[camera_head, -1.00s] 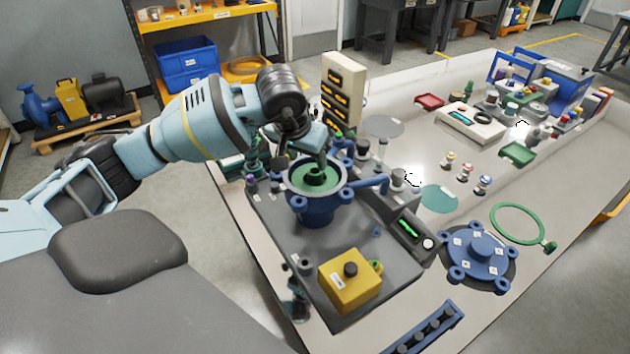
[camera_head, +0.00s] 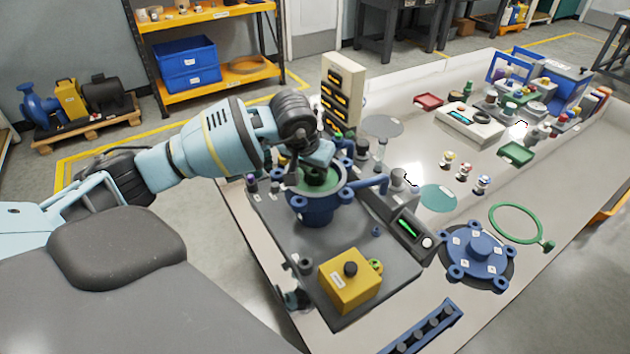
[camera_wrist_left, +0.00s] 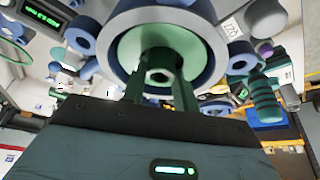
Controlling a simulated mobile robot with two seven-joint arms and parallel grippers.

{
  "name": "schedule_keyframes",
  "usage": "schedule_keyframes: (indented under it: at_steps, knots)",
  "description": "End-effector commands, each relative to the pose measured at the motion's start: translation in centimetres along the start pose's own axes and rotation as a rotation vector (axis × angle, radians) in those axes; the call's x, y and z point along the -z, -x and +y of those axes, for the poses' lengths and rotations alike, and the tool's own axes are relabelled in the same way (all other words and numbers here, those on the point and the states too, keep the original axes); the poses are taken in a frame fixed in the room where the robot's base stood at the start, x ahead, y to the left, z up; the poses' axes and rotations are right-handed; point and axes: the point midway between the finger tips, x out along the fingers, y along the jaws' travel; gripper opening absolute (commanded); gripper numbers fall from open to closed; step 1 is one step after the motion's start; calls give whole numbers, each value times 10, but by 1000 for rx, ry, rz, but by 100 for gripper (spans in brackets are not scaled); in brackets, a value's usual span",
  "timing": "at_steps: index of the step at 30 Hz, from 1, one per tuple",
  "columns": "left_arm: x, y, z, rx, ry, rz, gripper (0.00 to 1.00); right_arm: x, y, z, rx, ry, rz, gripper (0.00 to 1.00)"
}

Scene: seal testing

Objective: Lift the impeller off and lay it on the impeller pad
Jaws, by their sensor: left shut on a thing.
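The green impeller (camera_head: 337,187) sits inside the open blue pump housing (camera_head: 318,212) on the dark test plate. My left gripper (camera_head: 316,172) reaches down into the housing and is shut on the impeller's hub. In the left wrist view, its two fingers (camera_wrist_left: 159,72) stand on either side of the hub, with the green impeller disc (camera_wrist_left: 140,45) behind them. The housing rim still surrounds the disc; I cannot tell whether it is seated or slightly raised. A flat teal round pad (camera_head: 438,198) lies bare on the bench to the right; it may be the impeller pad. My right gripper is out of view.
A grey round pad (camera_head: 382,126) lies bare farther back. A display box (camera_head: 412,229) and a yellow box (camera_head: 349,280) stand near the housing. A blue cover (camera_head: 478,252) and green ring (camera_head: 520,223) lie at the right. A tall cream rack (camera_head: 342,90) stands behind.

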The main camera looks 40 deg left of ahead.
Motion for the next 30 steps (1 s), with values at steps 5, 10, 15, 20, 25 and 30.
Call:
schedule_keyframes:
  at_steps: [5,10,15,20,25,30]
  knots:
    - [1,1,0,-1,0,3,0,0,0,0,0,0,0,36]
    - [1,1,0,-1,0,3,0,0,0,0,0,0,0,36]
    - [6,12,0,-1,0,7,0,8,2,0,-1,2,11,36]
    - [19,42,0,-3,1,16,0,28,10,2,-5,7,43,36]
    - [39,87,0,-4,3,28,0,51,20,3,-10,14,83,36]
    - [53,123,0,-4,2,23,0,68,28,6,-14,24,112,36]
